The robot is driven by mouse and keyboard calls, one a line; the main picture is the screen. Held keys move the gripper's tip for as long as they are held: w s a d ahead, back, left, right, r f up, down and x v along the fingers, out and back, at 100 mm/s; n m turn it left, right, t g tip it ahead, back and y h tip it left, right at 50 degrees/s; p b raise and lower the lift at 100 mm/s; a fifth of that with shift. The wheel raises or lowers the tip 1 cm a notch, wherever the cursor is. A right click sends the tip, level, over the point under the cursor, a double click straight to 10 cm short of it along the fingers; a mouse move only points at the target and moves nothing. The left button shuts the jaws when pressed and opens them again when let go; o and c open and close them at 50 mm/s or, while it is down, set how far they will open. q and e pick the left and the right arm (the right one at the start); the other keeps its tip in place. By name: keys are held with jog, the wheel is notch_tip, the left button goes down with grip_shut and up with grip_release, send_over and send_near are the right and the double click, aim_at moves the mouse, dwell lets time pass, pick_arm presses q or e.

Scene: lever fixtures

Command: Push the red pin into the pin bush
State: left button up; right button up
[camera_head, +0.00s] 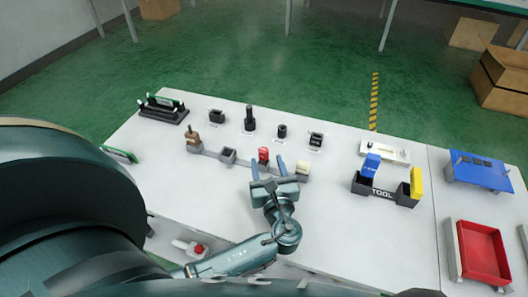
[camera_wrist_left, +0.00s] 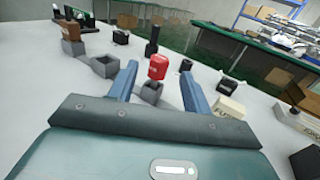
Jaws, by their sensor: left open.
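The red pin (camera_head: 263,154) stands upright in a row of small fixtures on the white table. In the left wrist view the red pin (camera_wrist_left: 158,67) shows just above a small grey block (camera_wrist_left: 151,91), likely the pin bush; I cannot tell how deep it sits. My left gripper (camera_head: 268,162) is open and empty. In the left wrist view its two blue fingers (camera_wrist_left: 160,74) stand apart, one on either side of the pin's line, with no contact visible. My right gripper is not in view.
The row also holds a brown piece (camera_head: 192,136), an empty grey block (camera_head: 228,155) and a cream block (camera_head: 302,167). Black fixtures (camera_head: 249,119) stand behind. To the right are a black tool holder (camera_head: 382,192) and a red tray (camera_head: 483,252). The table front is mostly clear.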

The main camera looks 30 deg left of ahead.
aim_at(262, 147)
pick_arm(q)
jog(key=shift+x, duration=0.95)
jog(key=x, duration=0.3)
jog(key=p+x, duration=0.1)
jog(key=x, duration=0.1)
jog(key=shift+r, duration=0.25)
jog(key=shift+w+a+f, duration=0.1)
jog(key=shift+a, duration=0.05)
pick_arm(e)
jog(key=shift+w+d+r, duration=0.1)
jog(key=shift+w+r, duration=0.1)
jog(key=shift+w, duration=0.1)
pick_arm(q)
jog(key=shift+c, duration=0.2)
jog(key=c, duration=1)
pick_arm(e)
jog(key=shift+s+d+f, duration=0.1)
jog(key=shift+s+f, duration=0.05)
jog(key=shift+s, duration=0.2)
